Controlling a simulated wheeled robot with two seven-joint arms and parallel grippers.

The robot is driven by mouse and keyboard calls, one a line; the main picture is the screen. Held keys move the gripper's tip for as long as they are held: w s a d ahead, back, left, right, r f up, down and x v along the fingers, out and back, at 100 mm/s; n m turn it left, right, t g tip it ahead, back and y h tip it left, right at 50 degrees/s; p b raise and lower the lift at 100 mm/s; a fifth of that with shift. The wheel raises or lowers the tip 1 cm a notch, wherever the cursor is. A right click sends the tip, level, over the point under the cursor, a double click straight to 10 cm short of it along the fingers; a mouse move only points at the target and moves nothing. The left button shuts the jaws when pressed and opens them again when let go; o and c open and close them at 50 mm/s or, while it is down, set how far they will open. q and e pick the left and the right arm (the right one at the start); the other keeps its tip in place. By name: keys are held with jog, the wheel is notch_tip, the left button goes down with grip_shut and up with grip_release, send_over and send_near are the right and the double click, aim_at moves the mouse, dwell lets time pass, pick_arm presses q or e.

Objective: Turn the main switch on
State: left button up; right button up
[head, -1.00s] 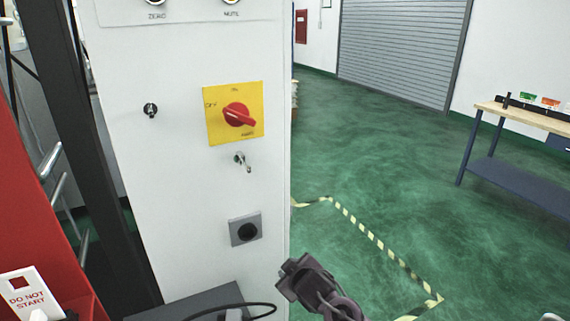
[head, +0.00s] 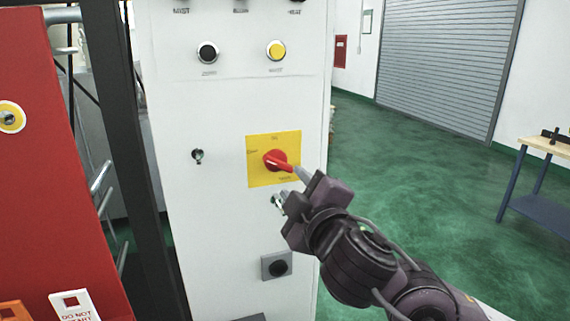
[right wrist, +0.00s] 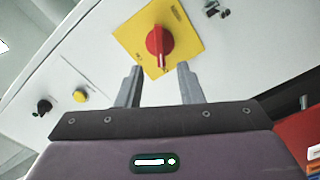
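The main switch is a red rotary knob (head: 274,160) on a yellow plate (head: 260,180), mounted on a white cabinet (head: 225,225). In the head view its handle points to the lower right, away from the mark at the top of the plate. My right gripper (head: 288,186) is in front of the cabinet, just to the lower right of the knob. In the right wrist view the knob (right wrist: 158,42) lies ahead, and my right gripper's fingers (right wrist: 158,80) are apart with nothing between them. Whether a fingertip touches the handle, I cannot tell. My left gripper is not in view.
A black button (head: 208,53) and a yellow button (head: 276,50) are above. A red panel (head: 35,190) stands at left.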

aim_at(280, 166)
jog(key=p+x, duration=0.2)
jog(key=x, duration=0.5)
jog(key=shift+w+a, duration=0.1)
jog(key=shift+w, duration=0.3)
jog(key=shift+c, duration=0.4)
jog(key=shift+f, duration=0.1)
grip_shut()
